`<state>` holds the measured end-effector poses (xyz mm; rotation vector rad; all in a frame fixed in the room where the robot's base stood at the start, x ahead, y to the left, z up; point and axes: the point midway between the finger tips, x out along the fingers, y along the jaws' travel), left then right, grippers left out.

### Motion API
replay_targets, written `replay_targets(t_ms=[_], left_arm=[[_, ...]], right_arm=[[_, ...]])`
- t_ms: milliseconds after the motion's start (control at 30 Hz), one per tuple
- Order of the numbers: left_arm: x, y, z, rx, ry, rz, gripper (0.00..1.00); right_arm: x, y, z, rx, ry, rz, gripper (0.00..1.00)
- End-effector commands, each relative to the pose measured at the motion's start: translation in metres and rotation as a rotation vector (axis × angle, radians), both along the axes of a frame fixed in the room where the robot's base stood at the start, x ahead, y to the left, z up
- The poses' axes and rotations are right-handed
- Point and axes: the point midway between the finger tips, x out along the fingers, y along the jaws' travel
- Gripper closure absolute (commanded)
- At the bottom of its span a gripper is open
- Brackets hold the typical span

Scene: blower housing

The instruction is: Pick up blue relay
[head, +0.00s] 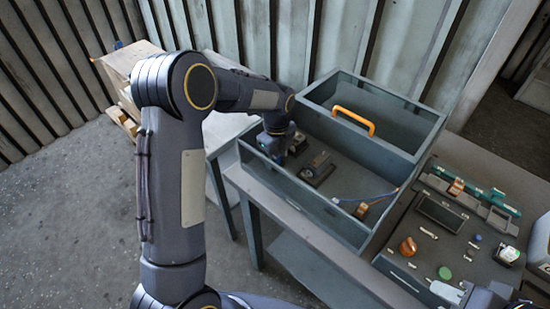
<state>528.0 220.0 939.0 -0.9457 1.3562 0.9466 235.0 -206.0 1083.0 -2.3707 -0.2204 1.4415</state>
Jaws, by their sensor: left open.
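My left arm reaches over the grey housing (303,202), and my left gripper (283,154) points down inside its left part. It is open, but its fingertips are small and partly hidden. A dark block-shaped part (318,166) sits on the housing floor just right of the gripper, apart from it. I cannot identify the blue relay for certain. A small blue piece (477,238) lies on the right worktop.
An orange handle (353,121) is on the housing's back compartment. A blue wire (362,198) and a copper-coloured part (361,210) lie in the housing's right side. The right worktop (420,268) holds a tray, a green disc (444,273) and several small parts. Wooden crates (126,66) stand behind left.

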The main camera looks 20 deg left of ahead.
Motion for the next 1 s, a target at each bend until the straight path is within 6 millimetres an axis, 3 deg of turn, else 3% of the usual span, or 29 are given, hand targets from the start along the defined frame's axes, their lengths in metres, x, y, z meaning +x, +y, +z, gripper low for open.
replay_targets(t_ms=[300, 600, 867, 1000], left_arm=[[0.000, 0.001, -0.007, 0.000, -0.001, 0.001, 0.49], [0.000, 0.000, -0.006, 0.000, -0.001, 0.001, 0.87], [0.000, 0.000, -0.005, -0.001, -0.002, 0.001, 0.87], [0.001, 0.000, 0.009, -0.001, -0.005, 0.001, 0.87]], right_arm=[[0.000, 0.000, 0.001, 0.000, 0.000, 0.000, 0.67], [0.000, 0.000, 0.001, 0.000, 0.000, 0.000, 0.67], [0.000, 0.000, 0.000, 0.000, 0.000, 0.000, 0.67], [0.000, 0.000, -0.003, 0.000, 0.000, 0.000, 0.67]])
